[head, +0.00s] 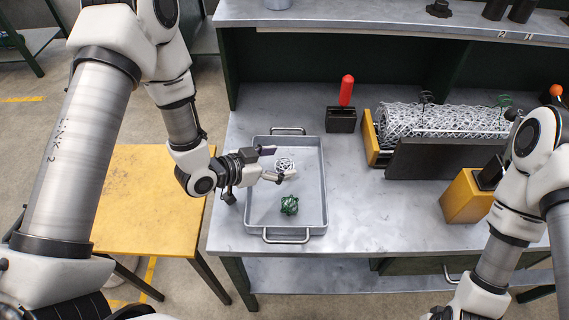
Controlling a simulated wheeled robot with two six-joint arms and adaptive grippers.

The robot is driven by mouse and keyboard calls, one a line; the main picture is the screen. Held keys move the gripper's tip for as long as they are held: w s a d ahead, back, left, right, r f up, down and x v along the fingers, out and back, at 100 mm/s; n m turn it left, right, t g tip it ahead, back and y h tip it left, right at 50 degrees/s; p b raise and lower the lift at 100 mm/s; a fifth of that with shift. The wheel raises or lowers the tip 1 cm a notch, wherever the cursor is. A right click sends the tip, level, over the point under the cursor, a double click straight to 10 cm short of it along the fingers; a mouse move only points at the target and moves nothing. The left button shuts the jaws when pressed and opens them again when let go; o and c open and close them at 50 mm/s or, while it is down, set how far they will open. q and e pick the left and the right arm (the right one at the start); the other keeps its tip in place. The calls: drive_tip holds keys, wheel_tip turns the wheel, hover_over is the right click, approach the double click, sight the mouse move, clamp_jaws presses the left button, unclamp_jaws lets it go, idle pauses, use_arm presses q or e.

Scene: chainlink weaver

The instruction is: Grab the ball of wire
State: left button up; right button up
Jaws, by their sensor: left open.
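A silver ball of wire (286,164) lies in the upper part of a grey metal tray (318,190) on the workbench. My left gripper (277,165) reaches in from the left over the tray. It is open, with one finger above and one below the ball in the picture. I cannot tell whether the fingers touch it. A green ball-like piece (289,205) lies lower in the same tray, apart from the gripper.
The tray has raised walls and two handles. A red-handled tool stands in a dark block (341,120) behind it. A weaving machine with wire mesh (440,120) fills the bench's right. A yellow table (150,195) stands left. Bare bench lies right of the tray.

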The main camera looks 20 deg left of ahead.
use_arm(q)
drive_tip(key=shift+w+d+f, duration=0.2)
drive_tip(key=shift+w+d, duration=0.05)
drive_tip(key=shift+w, duration=0.05)
drive_tip(key=c, duration=1.2)
drive_tip(key=shift+r, duration=0.1)
drive_tip(key=shift+c, duration=0.2)
